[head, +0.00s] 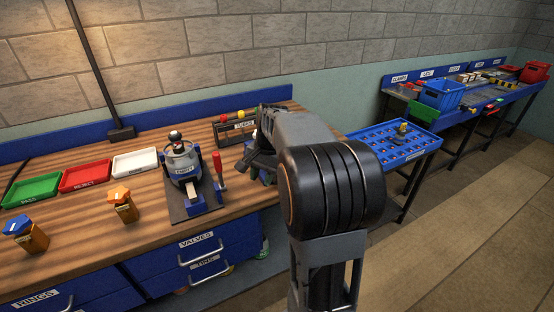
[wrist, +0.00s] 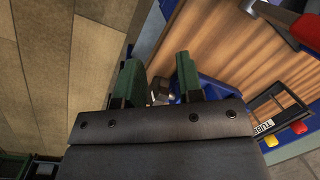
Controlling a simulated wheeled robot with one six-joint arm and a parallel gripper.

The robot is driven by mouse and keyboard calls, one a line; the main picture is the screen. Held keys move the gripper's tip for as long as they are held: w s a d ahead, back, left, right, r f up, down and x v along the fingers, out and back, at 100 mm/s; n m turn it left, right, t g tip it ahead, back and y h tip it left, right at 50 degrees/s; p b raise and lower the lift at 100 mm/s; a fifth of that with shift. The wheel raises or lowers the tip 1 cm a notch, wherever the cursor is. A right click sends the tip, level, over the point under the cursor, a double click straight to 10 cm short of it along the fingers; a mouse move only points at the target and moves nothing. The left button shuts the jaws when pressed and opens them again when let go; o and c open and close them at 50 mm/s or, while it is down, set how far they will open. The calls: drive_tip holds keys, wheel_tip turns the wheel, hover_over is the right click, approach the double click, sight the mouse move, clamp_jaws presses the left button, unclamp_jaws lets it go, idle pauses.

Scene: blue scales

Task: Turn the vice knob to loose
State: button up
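The vice is mostly hidden behind my arm in the head view; a blue part, likely of it, shows at the bench's right end (head: 266,178). In the wrist view a blue body, likely the vice (wrist: 212,88), sits at the bench edge. A small grey metal piece, likely its knob (wrist: 160,88), shows between the fingers, partly hidden by my gripper. My gripper (wrist: 158,64) has its two green fingers apart, with gaps visible around the grey piece. In the head view my gripper (head: 258,160) is over the bench's right end, its fingers hard to make out.
A clamp fixture with a red handle (head: 217,168) stands left of my gripper. A tube rack (head: 236,128) stands behind. Green (head: 32,190), red (head: 86,176) and white (head: 135,163) trays lie farther left. A blue table (head: 395,145) is to the right.

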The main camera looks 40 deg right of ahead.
drive_tip(key=w+d+r+m+y+p, duration=0.1)
drive_tip(key=w+d+r+m+p, duration=0.2)
drive_tip(key=d, duration=0.4)
drive_tip(key=w+d+r+m+y+p, duration=0.1)
drive_tip(key=d+r+m+y+p, duration=0.2)
drive_tip(key=d, duration=0.4)
drive_tip(key=shift+m+h, duration=0.7)
drive_tip(key=shift+m, duration=0.2)
drive_tip(key=x, duration=0.5)
drive_tip(key=p+x, duration=0.1)
drive_tip(key=x, duration=0.4)
drive_tip(key=d+x, duration=0.1)
drive_tip(key=x, duration=0.4)
drive_tip(key=shift+s+f, duration=0.2)
drive_tip(key=shift+c, duration=0.2)
clamp_jaws()
